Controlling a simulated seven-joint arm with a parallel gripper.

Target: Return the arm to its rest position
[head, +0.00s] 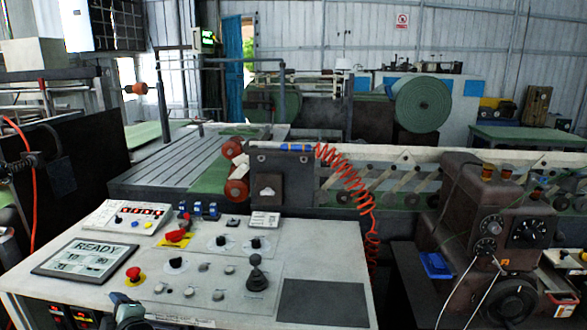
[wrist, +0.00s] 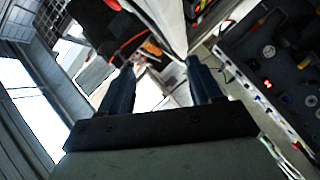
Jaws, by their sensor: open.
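My gripper (wrist: 160,64) shows in the wrist view with its two dark fingers apart and nothing between them. A dark rounded part at the bottom edge of the head view, in front of the control desk, looks like the end of my arm; its fingers cannot be made out there. The control desk (head: 325,262) has a pale top with a READY screen (head: 85,258), a red mushroom button on yellow (head: 133,274) and a black joystick (head: 257,273). The wrist view is tilted, and what lies beyond the fingers is hard to name.
A red coiled hose (head: 350,175) hangs behind the desk's right end. A slatted machine bed (head: 170,168) and a large green roll (head: 422,104) are farther back. The desk's front right holds a bare dark panel (head: 322,303).

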